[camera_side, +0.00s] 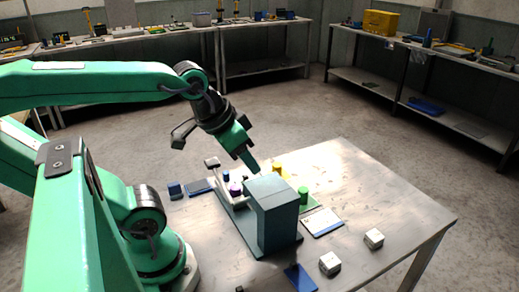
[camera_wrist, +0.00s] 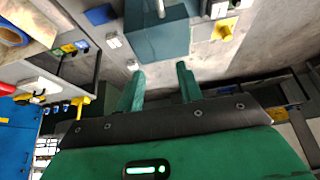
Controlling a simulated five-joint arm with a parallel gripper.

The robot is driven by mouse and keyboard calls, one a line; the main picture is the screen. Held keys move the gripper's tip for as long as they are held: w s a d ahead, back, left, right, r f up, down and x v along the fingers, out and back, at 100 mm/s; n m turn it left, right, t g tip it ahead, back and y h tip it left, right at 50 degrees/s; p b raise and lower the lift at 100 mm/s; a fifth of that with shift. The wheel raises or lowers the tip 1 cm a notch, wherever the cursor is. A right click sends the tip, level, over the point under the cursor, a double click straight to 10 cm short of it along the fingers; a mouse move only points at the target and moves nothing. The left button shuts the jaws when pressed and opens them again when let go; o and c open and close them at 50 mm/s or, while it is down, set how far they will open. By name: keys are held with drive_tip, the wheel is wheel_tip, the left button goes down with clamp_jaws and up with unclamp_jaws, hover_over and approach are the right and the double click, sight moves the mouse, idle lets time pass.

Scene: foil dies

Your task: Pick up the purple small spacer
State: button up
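The purple small spacer (camera_side: 235,189) is on the work table in the side view, just left of a tall blue-grey block and beside a pale upright bracket. I cannot make it out in the wrist view. My gripper (camera_side: 250,164) is above the table, up and to the right of the spacer in the side view, apart from it. In the wrist view its two green fingers (camera_wrist: 160,84) stand apart with nothing between them.
The tall blue-grey block (camera_side: 272,215) stands close to the spacer. A yellow piece (camera_side: 277,168) and a green piece (camera_side: 303,196) are behind and right of it. The table's right side (camera_side: 400,200) is clear.

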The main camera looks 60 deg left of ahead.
drive_tip(key=shift+o, duration=0.2)
drive_tip(key=o, duration=0.3)
drive_tip(key=shift+o, duration=0.2)
